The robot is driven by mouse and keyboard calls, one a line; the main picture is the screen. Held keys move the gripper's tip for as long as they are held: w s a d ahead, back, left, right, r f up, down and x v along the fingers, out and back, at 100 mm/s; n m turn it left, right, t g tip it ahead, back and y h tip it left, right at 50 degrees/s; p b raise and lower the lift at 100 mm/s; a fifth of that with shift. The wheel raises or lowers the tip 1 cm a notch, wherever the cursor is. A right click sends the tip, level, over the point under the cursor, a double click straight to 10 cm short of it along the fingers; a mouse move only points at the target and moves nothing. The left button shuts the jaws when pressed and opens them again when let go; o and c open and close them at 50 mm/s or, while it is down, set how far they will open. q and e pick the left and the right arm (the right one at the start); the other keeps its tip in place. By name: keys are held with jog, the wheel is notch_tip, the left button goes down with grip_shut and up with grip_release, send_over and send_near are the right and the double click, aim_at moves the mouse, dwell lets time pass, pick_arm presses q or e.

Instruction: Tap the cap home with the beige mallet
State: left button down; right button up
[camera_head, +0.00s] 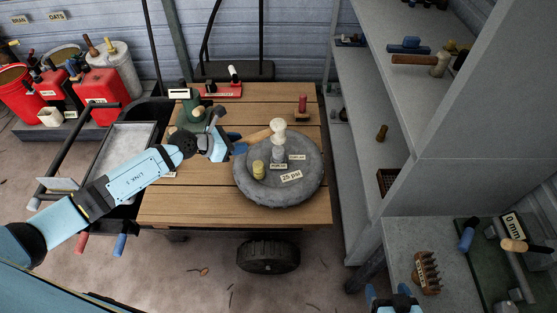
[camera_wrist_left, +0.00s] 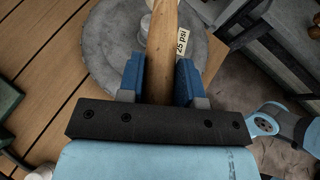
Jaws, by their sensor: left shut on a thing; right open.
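The beige mallet (camera_head: 278,128) has a pale head and a wooden handle. My left gripper (camera_head: 238,147) is shut on the handle, which also shows between the blue fingers in the left wrist view (camera_wrist_left: 161,55). The mallet head is above a grey post (camera_head: 279,155) on the round grey wheel (camera_head: 245,190) labelled 25 psi. I cannot tell whether the head touches the post, and no separate cap is clear there. A yellowish stack (camera_head: 258,170) sits on the wheel to the left. My right gripper (camera_head: 393,295) is at the bottom edge, open, and only partly in view.
The wheel lies on a slatted wooden cart top (camera_head: 190,209). A green object (camera_head: 192,112), a red tray (camera_head: 222,90) and a small red piece (camera_head: 302,104) stand towards the back. Grey shelves (camera_head: 345,150) rise close on the right. The cart's front is clear.

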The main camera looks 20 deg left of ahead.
pick_arm(q)
jog(key=shift+r, duration=0.1)
jog(key=shift+r, duration=0.25)
notch_tip(320, 180, up, 5)
jog(key=p, duration=0.4)
jog(key=shift+f+p, duration=0.15)
jog(key=shift+p, duration=0.25)
jog(key=shift+f, duration=0.1)
